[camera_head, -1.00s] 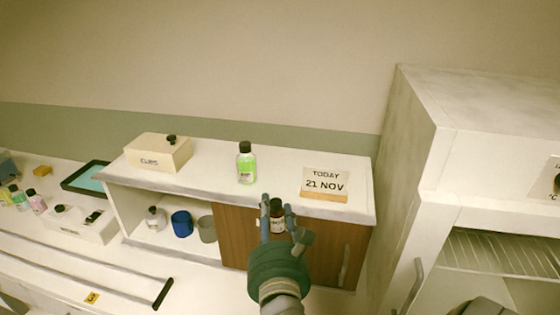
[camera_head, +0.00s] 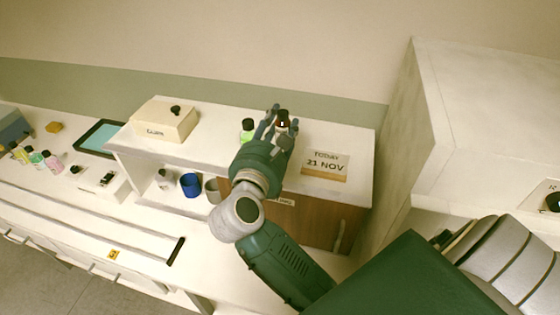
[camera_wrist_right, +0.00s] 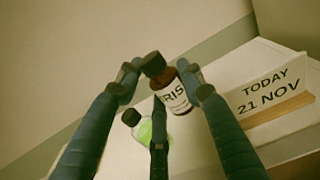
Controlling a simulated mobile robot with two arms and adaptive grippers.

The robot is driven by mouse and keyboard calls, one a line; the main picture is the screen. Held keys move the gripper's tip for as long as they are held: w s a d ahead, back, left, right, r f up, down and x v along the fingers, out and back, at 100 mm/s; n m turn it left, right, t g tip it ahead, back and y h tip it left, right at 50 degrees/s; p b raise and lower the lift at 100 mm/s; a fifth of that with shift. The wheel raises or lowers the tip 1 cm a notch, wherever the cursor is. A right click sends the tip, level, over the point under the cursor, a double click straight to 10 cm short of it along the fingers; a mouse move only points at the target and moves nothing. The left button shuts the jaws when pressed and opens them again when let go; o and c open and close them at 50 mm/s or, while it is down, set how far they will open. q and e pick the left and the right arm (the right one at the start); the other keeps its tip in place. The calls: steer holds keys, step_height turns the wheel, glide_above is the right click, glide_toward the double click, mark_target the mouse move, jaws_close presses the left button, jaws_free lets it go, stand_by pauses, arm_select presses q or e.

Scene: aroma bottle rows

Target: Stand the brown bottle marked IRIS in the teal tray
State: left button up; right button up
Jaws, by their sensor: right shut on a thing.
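The brown bottle marked IRIS has a black cap and white label; it shows in the head view (camera_head: 283,121) and right wrist view (camera_wrist_right: 176,93), where only "RIS" is readable. My right gripper (camera_head: 275,120) is shut on it and holds it near the top of the white cabinet, beside a green bottle. In the wrist view the fingers (camera_wrist_right: 160,80) surround the bottle, which looks slightly tilted there. The teal tray (camera_head: 98,139), with a dark rim, lies at the left on the counter beyond the cabinet's end, well away from the gripper. My left gripper is not in view.
The green bottle (camera_head: 247,129) stands close behind my right fingers; it also shows in the wrist view (camera_wrist_right: 146,131). A cream box (camera_head: 163,123) and a date sign (camera_head: 326,165) stand on the cabinet top.

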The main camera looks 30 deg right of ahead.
step_height(320, 180, down, 6)
steer(key=b, duration=0.3)
steer(key=shift+w+f, duration=0.15)
steer(key=shift+f, duration=0.05)
step_height(320, 180, down, 5)
steer(key=b, duration=0.3)
steer(key=shift+r, duration=0.2)
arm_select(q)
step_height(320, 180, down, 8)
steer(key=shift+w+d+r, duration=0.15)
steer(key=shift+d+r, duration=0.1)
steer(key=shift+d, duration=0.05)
arm_select(e)
steer(key=o, duration=0.8)
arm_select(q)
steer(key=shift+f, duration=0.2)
arm_select(e)
steer(key=shift+o, duration=0.5)
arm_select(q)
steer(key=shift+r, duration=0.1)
